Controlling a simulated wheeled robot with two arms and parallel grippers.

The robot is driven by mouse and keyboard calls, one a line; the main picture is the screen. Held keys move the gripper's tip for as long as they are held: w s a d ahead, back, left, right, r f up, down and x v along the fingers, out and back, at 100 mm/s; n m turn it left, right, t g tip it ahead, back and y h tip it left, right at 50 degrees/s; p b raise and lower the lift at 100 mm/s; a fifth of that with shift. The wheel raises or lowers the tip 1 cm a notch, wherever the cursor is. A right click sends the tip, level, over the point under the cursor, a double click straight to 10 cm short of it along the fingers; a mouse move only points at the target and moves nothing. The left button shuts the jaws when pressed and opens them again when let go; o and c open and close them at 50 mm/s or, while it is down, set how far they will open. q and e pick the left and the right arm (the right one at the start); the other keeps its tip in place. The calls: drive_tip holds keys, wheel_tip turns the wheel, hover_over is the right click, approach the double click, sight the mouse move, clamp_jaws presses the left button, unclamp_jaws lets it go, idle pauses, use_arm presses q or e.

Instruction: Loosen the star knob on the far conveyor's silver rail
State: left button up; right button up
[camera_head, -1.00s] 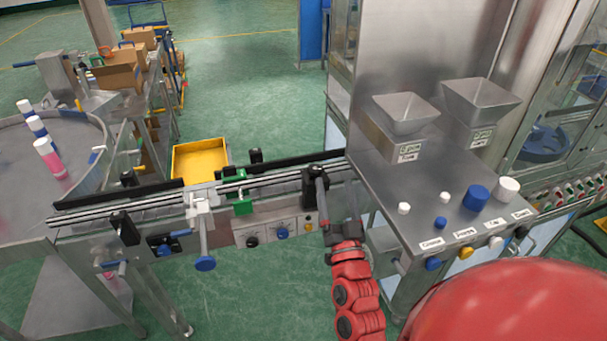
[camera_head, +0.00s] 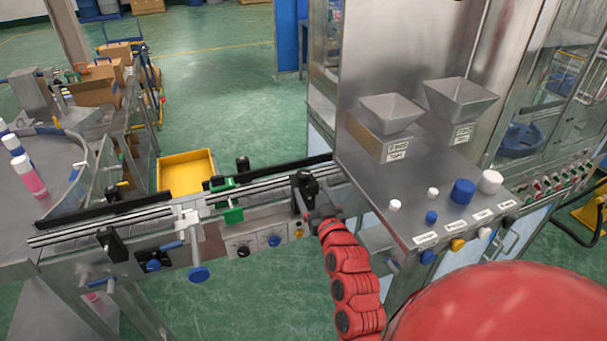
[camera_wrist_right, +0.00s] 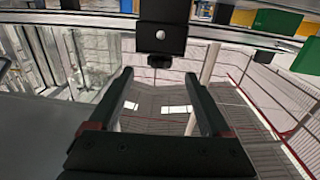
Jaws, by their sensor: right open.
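The conveyor's silver rail (camera_head: 150,215) runs across the left and middle of the head view. A black clamp block (camera_head: 304,184) sits at its right part, near the steel cabinet. In the right wrist view the block (camera_wrist_right: 161,38) hangs at the rail, with a small dark knob (camera_wrist_right: 160,61) under it. My right gripper (camera_wrist_right: 158,76) is open, its two fingers pointing at the block with the knob roughly centred between their tips. No grip on the knob shows. In the head view the right gripper (camera_head: 318,213) is just below the block, partly hidden by its wrist. My left gripper is not in view.
A green bracket (camera_head: 232,202), a white clamp with a blue knob (camera_head: 199,273) and another black clamp (camera_head: 112,244) stand along the conveyor to the left. The steel cabinet (camera_head: 440,205) with hoppers and caps is close on the right. A yellow bin (camera_head: 186,172) lies behind.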

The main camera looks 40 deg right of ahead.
sight(310, 178)
drive_tip(key=p+x, duration=0.2)
drive_tip(key=x, duration=0.6)
clamp_jaws()
drive_tip(key=n+y+b, duration=0.1)
drive_tip(key=b, duration=0.5)
drive_tip(key=f+n+y+b, duration=0.1)
drive_tip(key=y+b, duration=0.1)
drive_tip(key=b, duration=0.5)
drive_tip(key=shift+d+f+t+b, duration=0.15)
drive_tip(key=shift+t+b, duration=0.15)
drive_tip(key=shift+t, duration=0.1)
drive_tip(key=n+y+b, duration=0.1)
drive_tip(key=y+b, duration=0.1)
drive_tip(key=b, duration=0.2)
drive_tip(key=n+y+b, duration=0.2)
drive_tip(key=b, duration=0.3)
drive_tip(key=n+y+b, duration=0.1)
drive_tip(key=y+b, duration=0.2)
drive_tip(key=b, duration=0.2)
drive_tip(key=shift+r+n+g, duration=0.3)
drive_tip(key=shift+r, duration=0.1)
drive_tip(key=shift+r+n+y+b, duration=0.15)
drive_tip(key=shift+n+y+b, duration=0.25)
drive_tip(key=shift+y+b, duration=0.3)
drive_tip(key=shift+r, duration=0.1)
